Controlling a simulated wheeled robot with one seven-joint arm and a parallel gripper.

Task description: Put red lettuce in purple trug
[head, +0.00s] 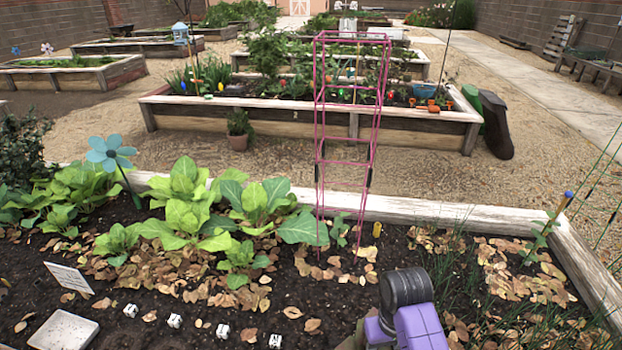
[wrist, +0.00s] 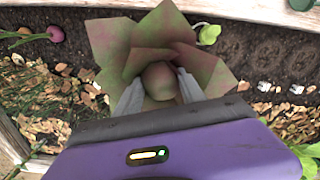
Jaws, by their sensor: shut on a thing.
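The red lettuce (wrist: 163,43), with broad dull green leaves tinged red-brown around a rounded heart, is in the wrist view. My gripper (wrist: 159,88) is shut on it, one grey finger on each side of the heart. Its leaves spread beyond the fingers and hide part of the bed behind. In the head view my purple and dark arm shows at the bottom right of centre, and the fingers are hidden. I do not see a purple trug in either view.
A raised bed with a pale wooden edge (head: 400,208) holds green leafy plants (head: 180,210), dry leaves and small white markers. A tall pink wire cage (head: 318,130) stands in it. A pinkish-red round root (wrist: 55,33) lies at the wrist view's upper left.

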